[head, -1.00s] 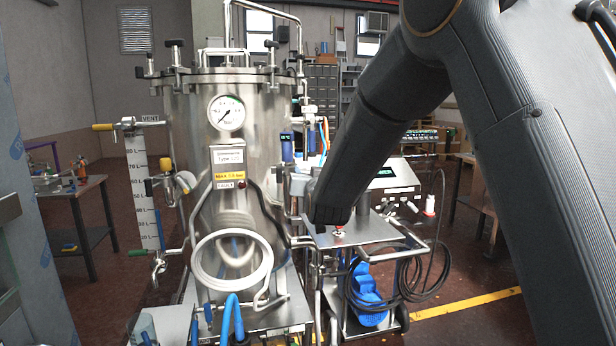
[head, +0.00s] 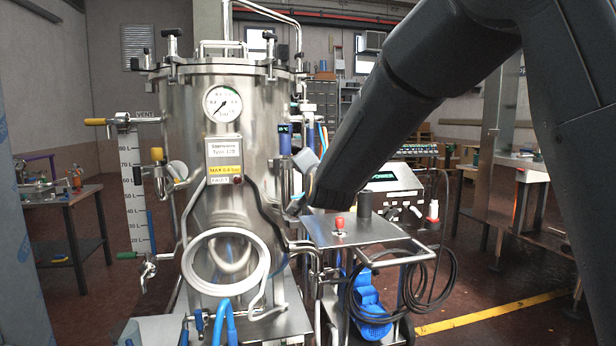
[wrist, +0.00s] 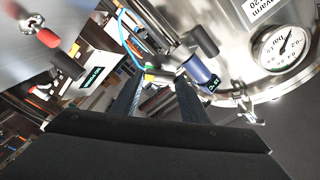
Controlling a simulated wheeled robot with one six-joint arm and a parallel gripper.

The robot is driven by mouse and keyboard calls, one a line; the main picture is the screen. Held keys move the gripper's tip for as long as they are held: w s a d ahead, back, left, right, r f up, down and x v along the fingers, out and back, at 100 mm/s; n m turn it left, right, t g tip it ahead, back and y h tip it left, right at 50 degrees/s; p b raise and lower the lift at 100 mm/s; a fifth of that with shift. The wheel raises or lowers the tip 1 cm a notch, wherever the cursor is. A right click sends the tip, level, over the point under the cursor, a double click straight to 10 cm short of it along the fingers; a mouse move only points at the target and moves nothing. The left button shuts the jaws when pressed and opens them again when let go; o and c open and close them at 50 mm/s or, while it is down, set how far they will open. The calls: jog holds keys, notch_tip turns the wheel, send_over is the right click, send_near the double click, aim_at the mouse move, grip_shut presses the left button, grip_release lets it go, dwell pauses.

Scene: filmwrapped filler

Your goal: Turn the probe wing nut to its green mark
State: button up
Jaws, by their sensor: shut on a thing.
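The probe, with a blue head and small lit display, sticks out of the right side of the steel vessel; its blue head (head: 285,138) shows in the head view and again in the wrist view (wrist: 203,76). My gripper (wrist: 158,84) is at the probe's fitting, its two dark fingers either side of a small metallic part with yellow and green on it, the wing nut (wrist: 158,75). The jaws are closed on it. The wing's exact angle to the green mark is too small to tell. In the head view my arm hides the nut.
The steel vessel (head: 180,125) with its pressure gauge (head: 222,103) stands left of my arm. A steel cart (head: 350,232) with a red knob (head: 339,222), black cables and a blue pump (head: 368,305) stands below the arm.

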jog(key=shift+m+b, duration=0.5)
jog(key=shift+m, duration=0.1)
jog(key=o, duration=1.1)
jog(key=shift+c, duration=0.2)
jog(key=b+v, duration=0.1)
jog(key=v, duration=0.6)
jog(key=shift+s, duration=0.45)
